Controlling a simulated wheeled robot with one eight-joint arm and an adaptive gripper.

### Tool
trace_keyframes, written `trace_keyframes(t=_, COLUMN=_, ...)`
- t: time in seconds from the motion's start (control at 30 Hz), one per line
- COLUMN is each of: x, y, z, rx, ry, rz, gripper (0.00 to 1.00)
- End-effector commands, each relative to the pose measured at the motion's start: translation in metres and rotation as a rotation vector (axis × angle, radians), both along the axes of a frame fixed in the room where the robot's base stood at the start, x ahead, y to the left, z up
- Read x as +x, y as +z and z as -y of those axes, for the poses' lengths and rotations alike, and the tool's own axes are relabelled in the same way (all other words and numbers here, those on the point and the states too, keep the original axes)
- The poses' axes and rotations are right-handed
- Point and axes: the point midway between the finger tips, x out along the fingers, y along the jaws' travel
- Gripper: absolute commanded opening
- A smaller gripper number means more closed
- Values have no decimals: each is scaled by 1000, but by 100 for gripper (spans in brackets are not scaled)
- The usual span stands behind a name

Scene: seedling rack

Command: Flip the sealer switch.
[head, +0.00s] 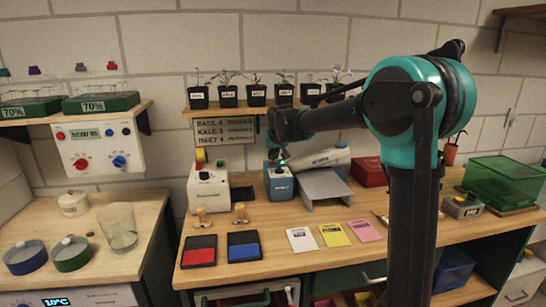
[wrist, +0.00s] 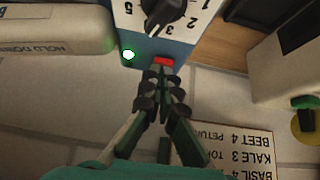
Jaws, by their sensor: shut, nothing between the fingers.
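The blue sealer box (head: 281,184) stands on the wooden bench, left of its long pale bar (head: 326,157). In the wrist view the blue box (wrist: 137,42) carries a black numbered dial (wrist: 165,12), a lit green lamp (wrist: 128,54) and a small red switch (wrist: 164,61). My gripper (wrist: 161,76) is shut and empty, its fingertips right at the red switch. I cannot tell whether they touch it. In the head view my gripper (head: 277,152) hangs just above the back of the box, and the switch is hidden.
A white box (head: 208,188) with a dial stands left of the sealer. A grey metal stand (head: 325,187) is to its right, with a red box (head: 369,171) beyond. A seed sign (head: 223,130) hangs behind.

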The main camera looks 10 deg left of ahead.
Motion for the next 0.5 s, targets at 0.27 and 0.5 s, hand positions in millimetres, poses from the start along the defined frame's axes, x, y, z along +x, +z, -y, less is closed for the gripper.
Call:
trace_keyframes(t=0.27, x=-3, y=-7, z=0, rx=19, ry=-1, rz=63, gripper=0)
trace_keyframes(t=0.5, x=-2, y=-4, z=1, rx=18, ry=0, rz=63, gripper=0)
